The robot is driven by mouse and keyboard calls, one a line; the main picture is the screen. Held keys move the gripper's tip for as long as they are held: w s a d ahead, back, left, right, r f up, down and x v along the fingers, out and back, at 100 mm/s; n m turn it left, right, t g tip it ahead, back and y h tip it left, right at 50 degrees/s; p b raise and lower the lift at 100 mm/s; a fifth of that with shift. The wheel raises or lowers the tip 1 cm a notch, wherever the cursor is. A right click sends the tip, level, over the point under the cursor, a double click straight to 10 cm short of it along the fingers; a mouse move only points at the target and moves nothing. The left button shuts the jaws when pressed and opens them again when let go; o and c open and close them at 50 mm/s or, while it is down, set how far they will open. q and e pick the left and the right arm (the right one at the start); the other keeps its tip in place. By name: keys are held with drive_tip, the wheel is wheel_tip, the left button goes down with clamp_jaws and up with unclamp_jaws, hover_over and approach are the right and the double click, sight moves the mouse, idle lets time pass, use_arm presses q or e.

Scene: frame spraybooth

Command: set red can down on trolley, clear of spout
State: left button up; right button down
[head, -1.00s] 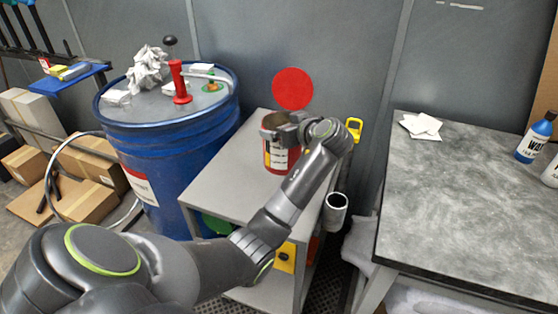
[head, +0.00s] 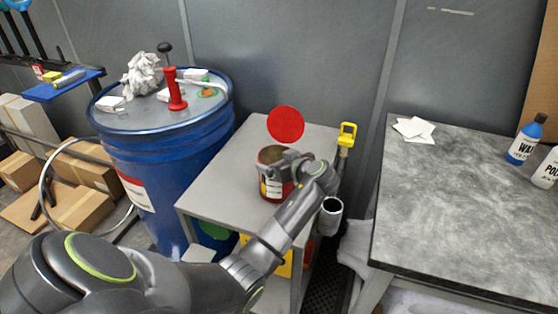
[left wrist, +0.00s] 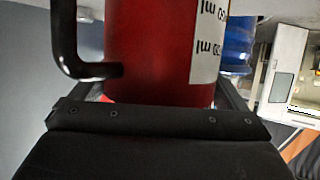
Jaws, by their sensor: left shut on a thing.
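The red can (head: 272,186) has a white and yellow label and stands upright over the middle of the grey trolley top (head: 218,178). I cannot tell whether its base touches the surface. My left gripper (head: 284,163) is shut on the can near its upper part, from the right. In the left wrist view the can (left wrist: 150,50) fills the middle between the fingers, with a black bent handle at its left. A red round disc (head: 285,124) shows just above and behind the can. My right gripper is out of view.
The blue drum (head: 170,160) stands left of the trolley, with a red pump (head: 175,90) and rags (head: 142,75) on top. A grey cup (head: 331,216) and a yellow item (head: 347,133) are at the trolley's right edge. A grey table (head: 460,210) is to the right.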

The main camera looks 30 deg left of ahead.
use_arm(q)
drive_tip(key=o, duration=1.7)
drive_tip(key=shift+b+v, duration=1.05)
drive_tip(key=shift+v, duration=5.05)
